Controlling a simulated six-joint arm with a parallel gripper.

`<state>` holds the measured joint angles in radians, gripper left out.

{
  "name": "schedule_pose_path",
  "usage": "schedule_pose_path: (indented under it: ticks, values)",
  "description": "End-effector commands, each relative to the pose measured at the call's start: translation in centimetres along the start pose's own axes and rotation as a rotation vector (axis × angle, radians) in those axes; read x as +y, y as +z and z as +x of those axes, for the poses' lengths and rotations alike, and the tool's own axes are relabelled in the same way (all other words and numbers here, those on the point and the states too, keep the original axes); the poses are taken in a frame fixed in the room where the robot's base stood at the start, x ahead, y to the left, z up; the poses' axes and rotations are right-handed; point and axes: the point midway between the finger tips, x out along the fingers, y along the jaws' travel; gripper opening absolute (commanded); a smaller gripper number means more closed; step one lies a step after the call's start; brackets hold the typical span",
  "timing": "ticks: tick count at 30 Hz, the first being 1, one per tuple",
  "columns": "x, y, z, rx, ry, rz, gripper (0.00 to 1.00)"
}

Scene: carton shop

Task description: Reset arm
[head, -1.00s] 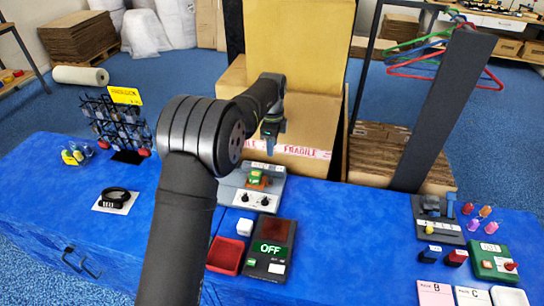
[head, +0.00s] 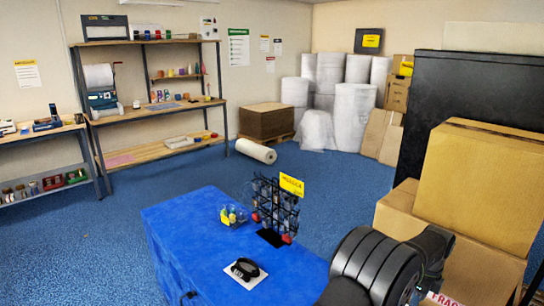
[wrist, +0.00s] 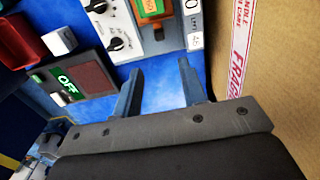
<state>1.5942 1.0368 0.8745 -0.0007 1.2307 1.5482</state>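My gripper (wrist: 158,92) shows in the wrist view with its two fingers apart and nothing between them. Its fingers are over the blue cloth of the table, beside a cardboard carton (wrist: 270,60) with red and white FRAGILE tape on the right. In the head view only a dark joint of my arm shows at the bottom right; the gripper itself is out of that picture.
The wrist view shows a device with dials (wrist: 122,38), an OFF display unit (wrist: 85,82), a red tray (wrist: 22,40) and a white block (wrist: 60,41).

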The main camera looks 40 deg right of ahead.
Motion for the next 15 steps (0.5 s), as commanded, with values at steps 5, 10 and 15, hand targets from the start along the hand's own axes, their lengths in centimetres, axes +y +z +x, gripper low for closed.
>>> schedule_pose_path:
  ticks: [5,10,15]
  values:
    - [0.1,0.1,3.8,0.000,0.003,0.000,0.38]
    - [0.1,0.1,7.1,-0.001,0.002,0.000,0.38]
    - [0.0,0.1,9.8,-0.001,0.002,-0.001,0.38]
